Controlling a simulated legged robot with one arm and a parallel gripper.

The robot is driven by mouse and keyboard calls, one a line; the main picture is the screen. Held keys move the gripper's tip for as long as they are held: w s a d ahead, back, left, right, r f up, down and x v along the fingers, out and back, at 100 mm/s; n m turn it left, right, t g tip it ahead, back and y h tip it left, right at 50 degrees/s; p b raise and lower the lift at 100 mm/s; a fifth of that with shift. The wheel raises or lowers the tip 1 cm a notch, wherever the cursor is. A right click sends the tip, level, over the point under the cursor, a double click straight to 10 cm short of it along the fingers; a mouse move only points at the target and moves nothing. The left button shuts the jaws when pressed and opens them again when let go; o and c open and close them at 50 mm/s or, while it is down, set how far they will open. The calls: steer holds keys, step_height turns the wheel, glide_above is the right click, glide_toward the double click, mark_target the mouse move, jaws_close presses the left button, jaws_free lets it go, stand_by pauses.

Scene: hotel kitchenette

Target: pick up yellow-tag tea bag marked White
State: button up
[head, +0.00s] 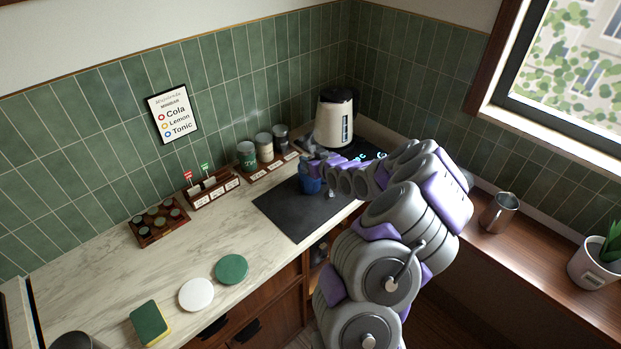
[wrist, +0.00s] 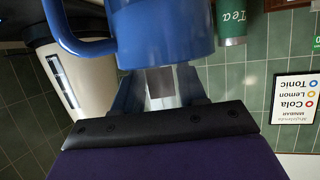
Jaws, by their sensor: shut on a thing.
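My gripper (head: 313,163) is at the rim of the blue mug (head: 310,184), which stands on the dark mat. In the wrist view, which is upside down, the mug (wrist: 165,30) hides the fingertips (wrist: 160,80). A small pale piece (wrist: 160,88) shows between the fingers; it looks like the tea bag, but no yellow tag or lettering can be made out. The tea bag holder (head: 211,192) on the counter shows a red tag (head: 188,175) and a green tag (head: 205,167), and no yellow one.
The kettle (head: 335,119) stands behind the mug. Several tins, including a green one (head: 246,155), stand on a rack to its left. The mat (head: 287,215) has free room at the front. A pod tray (head: 159,223), coasters (head: 232,269) and sponge (head: 150,323) lie left.

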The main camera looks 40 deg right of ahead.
steer(key=shift+s+d+f, duration=0.1)
steer(key=shift+d+f, duration=0.1)
steer(key=shift+f, duration=0.2)
jaws_close()
steer(key=shift+a, duration=0.1)
steer(key=shift+a, duration=0.1)
